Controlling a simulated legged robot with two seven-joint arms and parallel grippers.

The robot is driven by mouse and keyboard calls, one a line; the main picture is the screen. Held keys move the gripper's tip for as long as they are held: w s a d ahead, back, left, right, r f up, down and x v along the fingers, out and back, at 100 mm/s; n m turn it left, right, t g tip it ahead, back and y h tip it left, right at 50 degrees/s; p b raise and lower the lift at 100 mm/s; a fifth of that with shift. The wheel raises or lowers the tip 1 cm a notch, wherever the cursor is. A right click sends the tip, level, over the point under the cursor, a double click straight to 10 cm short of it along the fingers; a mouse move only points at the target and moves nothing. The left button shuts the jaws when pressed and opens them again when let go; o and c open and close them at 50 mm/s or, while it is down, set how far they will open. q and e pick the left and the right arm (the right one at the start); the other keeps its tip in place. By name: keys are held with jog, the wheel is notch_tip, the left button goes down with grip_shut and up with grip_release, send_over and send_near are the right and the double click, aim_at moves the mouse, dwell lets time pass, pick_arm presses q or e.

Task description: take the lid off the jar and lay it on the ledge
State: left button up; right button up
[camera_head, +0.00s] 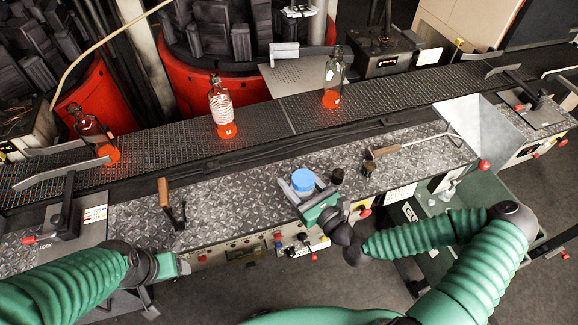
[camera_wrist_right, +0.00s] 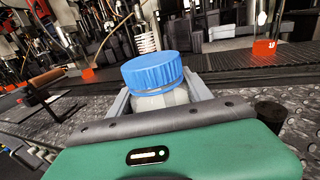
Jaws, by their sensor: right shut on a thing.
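The blue ribbed lid (camera_head: 303,179) sits on top of the pale jar (camera_wrist_right: 160,101) in the right wrist view, where the lid (camera_wrist_right: 152,71) shows closely. The jar is on or just above the diamond-plate ledge (camera_head: 240,193); I cannot tell if it touches. My right gripper (camera_head: 302,188) is shut on the jar, with a grey finger on each side of its body below the lid. Its green housing hides the jar's lower part. My left gripper (camera_head: 165,268) is low at the left, in front of the ledge; its fingers do not show clearly.
A conveyor (camera_head: 270,118) runs behind the ledge with several bottles, one clear bottle (camera_head: 333,80) among them. A wooden-handled tool (camera_head: 168,200) lies left on the ledge. A black knob (camera_head: 337,176) is right of the jar. Bare plate lies left of the jar.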

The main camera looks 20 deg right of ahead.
aim_at(306, 193)
jog(key=v, duration=0.2)
jog(key=shift+s+a+r, duration=0.15)
jog(key=shift+s, duration=0.35)
jog(key=p, duration=0.1)
jog(key=s+r+p, duration=0.1)
jog(key=p, duration=0.1)
jog(key=shift+s+r, duration=0.15)
jog(key=shift+s, duration=0.15)
jog(key=shift+s+p, duration=1)
jog(key=shift+s, duration=0.25)
jog(key=shift+s+f, duration=0.35)
jog(key=shift+s, duration=0.05)
jog(key=shift+f, duration=0.1)
jog(key=o, duration=0.8)
jog(key=shift+w, duration=0.1)
grip_shut()
